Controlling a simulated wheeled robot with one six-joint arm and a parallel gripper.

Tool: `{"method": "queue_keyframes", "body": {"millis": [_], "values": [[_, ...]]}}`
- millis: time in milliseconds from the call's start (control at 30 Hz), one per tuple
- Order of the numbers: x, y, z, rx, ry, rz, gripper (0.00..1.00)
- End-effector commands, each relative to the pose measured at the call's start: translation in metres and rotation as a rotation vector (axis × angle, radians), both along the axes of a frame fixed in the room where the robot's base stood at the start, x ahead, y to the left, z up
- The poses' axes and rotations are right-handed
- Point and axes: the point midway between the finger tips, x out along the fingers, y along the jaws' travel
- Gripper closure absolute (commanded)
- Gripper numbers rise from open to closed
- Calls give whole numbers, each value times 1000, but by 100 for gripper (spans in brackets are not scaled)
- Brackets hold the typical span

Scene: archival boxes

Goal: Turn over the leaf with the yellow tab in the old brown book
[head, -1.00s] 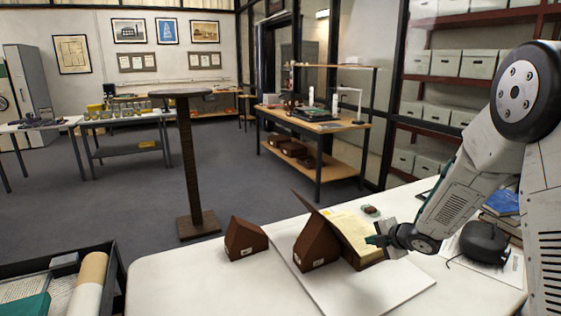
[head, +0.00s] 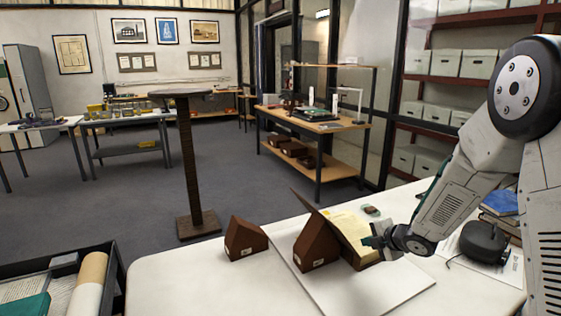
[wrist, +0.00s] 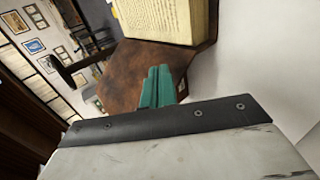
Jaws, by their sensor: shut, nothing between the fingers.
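The old brown book (head: 317,246) lies open on a white board on the table, propped on dark brown wedge-shaped supports. Its cream page block (head: 352,228) faces up to the right, and it also shows at the top of the wrist view (wrist: 168,20). A small yellow spot near the page's top left edge may be the yellow tab (head: 327,212); it is too small to be sure. My gripper (head: 372,241) is shut and empty at the right edge of the book. In the wrist view its green fingertips (wrist: 157,88) are together in front of a brown surface below the pages.
Another brown wedge (head: 245,238) stands left of the book. The white board (head: 390,287) has bare room in front. A black rounded object (head: 484,242) and blue books (head: 502,203) lie to the right. A small dish-like item (head: 370,210) sits behind the book.

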Motion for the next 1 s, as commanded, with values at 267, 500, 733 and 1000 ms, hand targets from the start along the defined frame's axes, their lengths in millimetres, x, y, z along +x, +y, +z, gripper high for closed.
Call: {"method": "queue_keyframes", "body": {"millis": [267, 500, 733, 1000], "values": [[-6, 13, -1, 1, 0, 1, 100], [-7, 14, -1, 0, 0, 0, 100], [-9, 18, -3, 1, 0, 1, 100], [-14, 28, -6, -1, 1, 1, 100]]}}
